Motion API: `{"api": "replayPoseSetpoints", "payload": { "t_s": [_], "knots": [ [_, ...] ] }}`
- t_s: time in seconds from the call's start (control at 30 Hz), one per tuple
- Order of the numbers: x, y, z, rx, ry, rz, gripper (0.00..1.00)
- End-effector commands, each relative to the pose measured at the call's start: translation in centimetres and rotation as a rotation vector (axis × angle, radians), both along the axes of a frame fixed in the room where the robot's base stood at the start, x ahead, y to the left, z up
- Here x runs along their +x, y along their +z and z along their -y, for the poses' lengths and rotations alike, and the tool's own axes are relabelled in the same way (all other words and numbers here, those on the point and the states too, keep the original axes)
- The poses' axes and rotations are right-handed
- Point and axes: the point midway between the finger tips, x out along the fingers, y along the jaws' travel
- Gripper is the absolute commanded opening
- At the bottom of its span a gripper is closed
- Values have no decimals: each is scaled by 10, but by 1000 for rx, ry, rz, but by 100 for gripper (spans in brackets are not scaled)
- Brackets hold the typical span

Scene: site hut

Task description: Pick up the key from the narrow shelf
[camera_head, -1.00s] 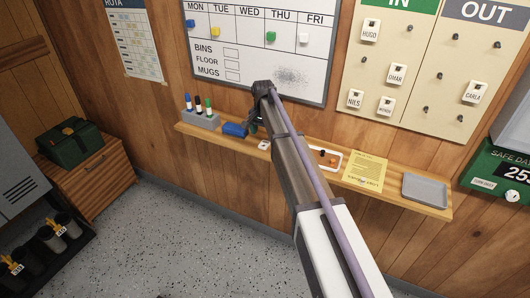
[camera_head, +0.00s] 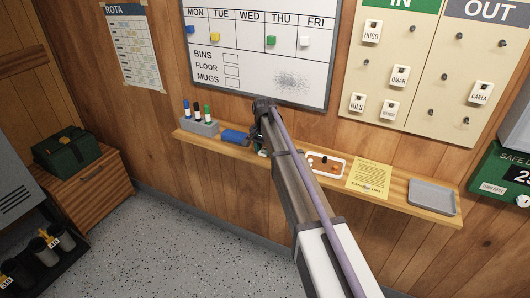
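The narrow wooden shelf (camera_head: 398,192) runs along the wall below the whiteboard. I cannot make out a key on it; my arm covers part of the shelf's middle. My gripper (camera_head: 262,151) is low at the shelf, just right of a blue block-like thing (camera_head: 235,137), mostly hidden behind my own wrist and arm. I cannot see its fingers clearly, nor whether anything is between them. A small white tray (camera_head: 327,171) to the right of my arm holds small dark and orange things, too small to tell apart.
A grey holder (camera_head: 203,128) with several marker pens stands at the shelf's left end. A yellow notice (camera_head: 369,179) and an empty grey tray (camera_head: 433,197) lie to the right. The whiteboard (camera_head: 258,62) hangs close above. A green box (camera_head: 513,175) is at the right edge.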

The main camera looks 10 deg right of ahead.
Motion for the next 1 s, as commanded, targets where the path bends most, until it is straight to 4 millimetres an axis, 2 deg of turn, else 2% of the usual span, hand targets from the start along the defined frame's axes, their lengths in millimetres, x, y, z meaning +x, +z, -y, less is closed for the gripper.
{"api": "replayPoseSetpoints", "payload": {
  "t_s": [0.03,0.17,0.43,0.57,0.8,0.9,1.0],
  "knots": [
    [0,0,0,0,0,0,32],
    [0,0,0,0,0,0,21],
    [0,6,0,0,0,0,21],
    [0,29,0,0,0,0,21],
    [0,89,0,0,0,0,21],
    [0,102,0,0,0,0,21],
    [0,103,0,0,0,0,21]
  ]
}}
